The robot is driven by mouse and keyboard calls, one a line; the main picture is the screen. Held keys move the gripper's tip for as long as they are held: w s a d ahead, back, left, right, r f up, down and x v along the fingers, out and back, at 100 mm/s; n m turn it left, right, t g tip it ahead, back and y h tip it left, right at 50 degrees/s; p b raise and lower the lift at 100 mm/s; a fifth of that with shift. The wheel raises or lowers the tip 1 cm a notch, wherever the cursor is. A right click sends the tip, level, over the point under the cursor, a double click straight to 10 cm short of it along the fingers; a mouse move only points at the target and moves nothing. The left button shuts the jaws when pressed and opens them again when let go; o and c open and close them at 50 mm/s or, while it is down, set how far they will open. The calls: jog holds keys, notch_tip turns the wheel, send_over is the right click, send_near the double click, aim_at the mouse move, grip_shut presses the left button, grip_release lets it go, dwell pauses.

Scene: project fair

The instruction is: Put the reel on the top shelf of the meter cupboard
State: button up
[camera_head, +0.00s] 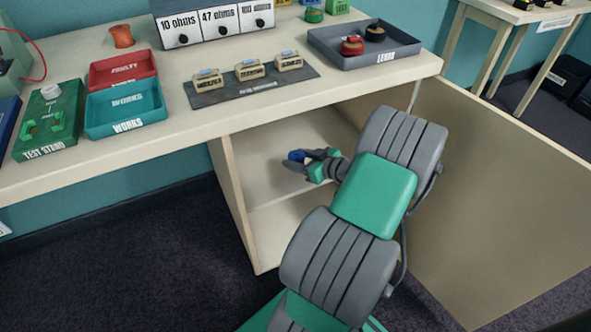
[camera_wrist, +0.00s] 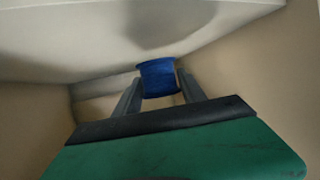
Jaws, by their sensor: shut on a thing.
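The blue reel (camera_head: 296,155) is between the fingers of my gripper (camera_head: 303,162), inside the open meter cupboard (camera_head: 231,190) under the table. In the wrist view the blue reel (camera_wrist: 158,77) sits between both grey fingertips, with my gripper (camera_wrist: 160,88) shut on it. In the head view the reel is above the upper shelf board (camera_head: 264,195). I cannot tell whether it touches the board. My arm hides part of the cupboard's right side and lower space.
The cupboard door (camera_head: 500,190) stands wide open to the right of my arm. The tabletop (camera_head: 190,100) overhangs the opening. On it are a grey tray (camera_head: 335,43), a red bin (camera_head: 123,69), a teal bin (camera_head: 125,107) and an orange spool (camera_head: 122,37). The shelf around the reel looks clear.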

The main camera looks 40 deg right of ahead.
aim_at(296, 174)
jog(key=f+b, duration=0.1)
jog(key=f, duration=0.1)
jog(key=w+f, duration=0.1)
jog(key=f, duration=0.1)
jog(key=shift+d+b, duration=0.2)
jog(key=shift+b, duration=0.2)
jog(key=shift+f, duration=0.2)
jog(key=o, duration=1.5)
jog(key=shift+c, duration=0.2)
jog(key=shift+r, duration=0.1)
jog(key=shift+s+r, duration=0.25)
jog(key=shift+s, duration=0.05)
jog(key=p+v, duration=0.2)
jog(key=v, duration=0.9)
jog(key=shift+s+p, duration=0.2)
jog(key=shift+p, duration=0.2)
